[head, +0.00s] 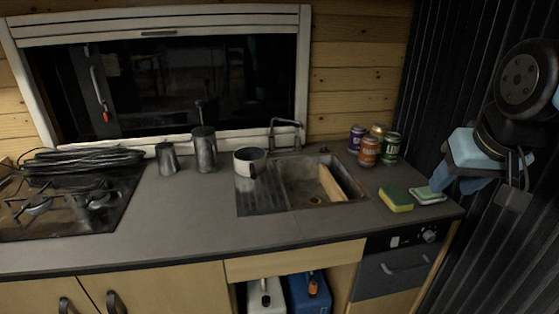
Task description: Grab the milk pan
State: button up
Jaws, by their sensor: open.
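The milk pan seems to be the small pale pot (243,165) with a dark inside, at the left end of the sink's drainboard. It stands upright, and a short dark part, perhaps its handle, shows at its front right. My gripper (480,182) is at the right edge of the head view, near the counter's right end. It is open, with nothing seen between its fingers, and it is well apart from the pan. The sink, cans and sponges lie between them in the picture.
Two grey metal vessels (204,150) stand left of the pan. A tap (285,124) rises behind the sink (347,190). Several cans (368,151), a yellow-green sponge (396,199) and another sponge on a dish (429,195) sit right. The hob (62,214) carries coiled black cable. The front counter is clear.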

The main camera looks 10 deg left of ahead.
aim_at(253, 169)
jog(key=u, duration=0.6)
jog(key=i, duration=0.1)
jog(key=z, duration=2.4)
jog(key=k, duration=2.05)
jog(key=u, duration=1.3)
jog(key=i, duration=1)
